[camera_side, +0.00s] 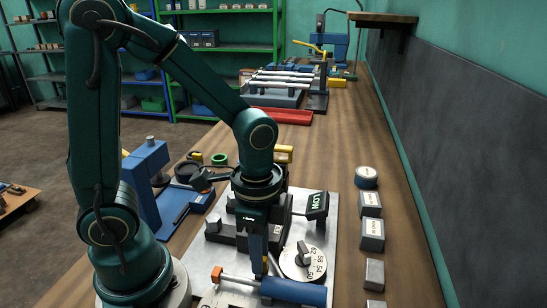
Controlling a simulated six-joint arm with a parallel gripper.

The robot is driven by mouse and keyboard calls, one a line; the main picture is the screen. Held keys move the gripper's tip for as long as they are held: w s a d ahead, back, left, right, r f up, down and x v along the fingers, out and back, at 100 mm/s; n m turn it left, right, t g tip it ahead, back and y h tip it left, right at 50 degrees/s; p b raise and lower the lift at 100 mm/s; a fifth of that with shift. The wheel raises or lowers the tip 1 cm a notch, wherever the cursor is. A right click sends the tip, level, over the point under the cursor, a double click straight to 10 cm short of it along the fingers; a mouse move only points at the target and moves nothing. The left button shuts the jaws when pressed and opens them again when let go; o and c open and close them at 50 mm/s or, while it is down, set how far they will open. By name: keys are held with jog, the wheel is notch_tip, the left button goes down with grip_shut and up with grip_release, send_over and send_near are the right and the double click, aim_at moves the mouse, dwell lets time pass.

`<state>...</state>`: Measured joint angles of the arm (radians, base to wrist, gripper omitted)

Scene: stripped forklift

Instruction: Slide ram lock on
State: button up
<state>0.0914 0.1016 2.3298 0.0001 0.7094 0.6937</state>
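A blue cylinder (294,292), apparently the ram, lies on the grey plate (325,225) at the bottom of the view. A thin rod runs left from it to an orange end piece (216,273). My gripper (259,270) points down, with its tip just above or beside the cylinder's left end and the rod. The fingers are seen edge-on, so I cannot tell whether they are open or hold anything. I cannot clearly pick out the ram lock; it may be hidden by the gripper.
A numbered white dial (303,262) with a dark knob is just right of my gripper. A black sign reading LOW (318,201) stands behind it. Several labelled weights or blocks (372,234) line the plate's right side. A blue press-like device (147,185) stands left.

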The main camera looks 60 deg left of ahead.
jog(key=shift+r, duration=2.6)
jog(key=shift+w+a+r, duration=0.1)
jog(key=shift+r, duration=0.2)
jog(key=shift+s+a+r+n+t, duration=0.25)
jog(key=shift+s+r+n+t, duration=0.45)
jog(key=shift+n, duration=0.8)
jog(key=shift+s+a+r+n+t, duration=0.3)
jog(key=shift+r+n+t, duration=0.55)
jog(key=shift+n+t, duration=0.5)
jog(key=shift+s+a+r+n+t, duration=0.25)
jog(key=shift+s+r+n+t, duration=0.4)
jog(key=shift+n, duration=1)
jog(key=shift+w+r, duration=0.1)
jog(key=shift+w, duration=0.05)
